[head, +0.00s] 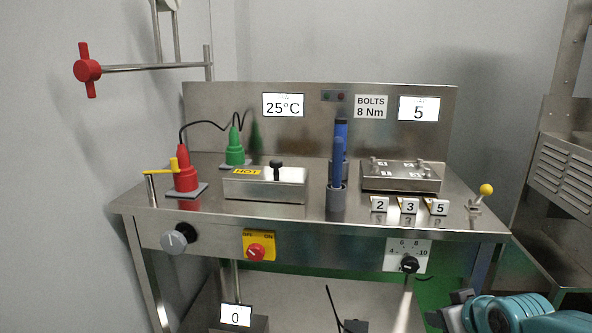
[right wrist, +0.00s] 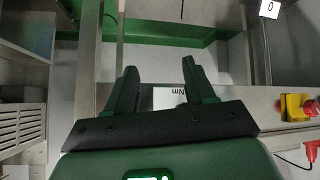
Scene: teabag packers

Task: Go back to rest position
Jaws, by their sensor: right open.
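My right gripper (head: 447,312) is at the bottom right of the head view, in front of the steel bench (head: 330,222) and low beside its front edge. In the right wrist view its two dark fingers (right wrist: 159,68) are apart, with nothing held between them. A white label (right wrist: 166,97) shows beyond the fingers there, partly hidden by them. My left gripper is not in view.
A steel cabinet (head: 562,165) stands right.

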